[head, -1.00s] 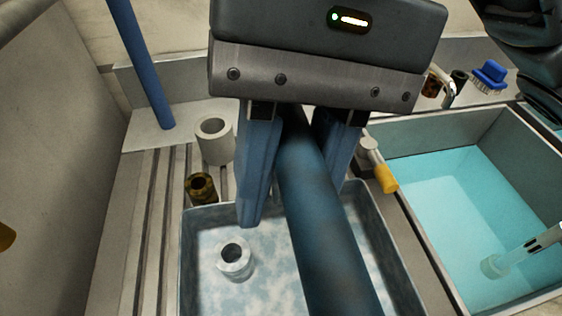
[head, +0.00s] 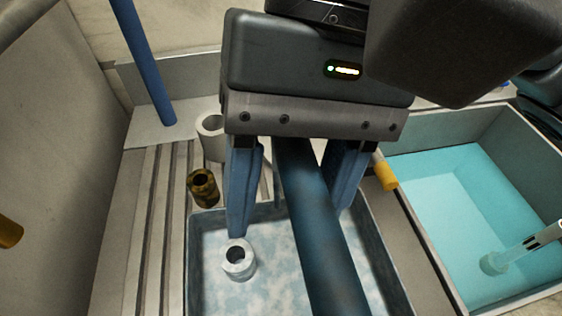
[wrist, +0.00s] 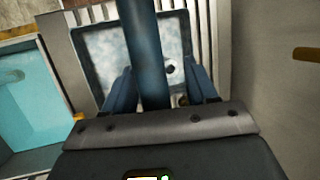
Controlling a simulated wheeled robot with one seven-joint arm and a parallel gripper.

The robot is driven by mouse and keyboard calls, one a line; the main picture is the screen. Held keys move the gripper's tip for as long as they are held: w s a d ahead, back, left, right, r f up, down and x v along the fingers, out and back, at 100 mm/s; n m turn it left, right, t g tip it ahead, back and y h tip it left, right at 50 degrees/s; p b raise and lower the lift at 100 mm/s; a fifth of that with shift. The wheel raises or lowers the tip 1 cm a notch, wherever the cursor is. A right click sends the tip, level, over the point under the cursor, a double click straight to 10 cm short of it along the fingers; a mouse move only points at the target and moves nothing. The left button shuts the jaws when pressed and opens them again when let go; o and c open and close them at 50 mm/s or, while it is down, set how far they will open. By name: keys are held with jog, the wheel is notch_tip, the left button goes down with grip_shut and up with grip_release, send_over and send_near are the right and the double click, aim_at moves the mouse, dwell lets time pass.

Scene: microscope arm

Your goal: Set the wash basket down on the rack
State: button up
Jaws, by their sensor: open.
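The wash basket (head: 197,265) is a blue-grey rectangular tray with a mottled pale floor and a thick dark-blue bar handle (head: 320,235) over it. It sits over the slatted grey rack (head: 135,230); the wrist view also shows the basket (wrist: 88,75) among the slats. Its underside is hidden, so I cannot tell for certain that it rests fully on them. A pale ring (head: 238,260) lies inside. My gripper (head: 290,222) is open, with one blue finger on each side of the handle. Gaps show between handle and fingers in the head view.
A white cylinder (head: 210,140) and a brown ring (head: 204,188) stand just behind the basket. A blue pole (head: 145,65) rises at back left. A basin of turquoise liquid (head: 440,200) is at right, with a yellow-ended fitting (head: 385,173) near its edge.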

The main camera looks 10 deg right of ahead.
jog(key=b+v, duration=0.2)
jog(key=v, duration=1)
jog(key=shift+s, duration=0.1)
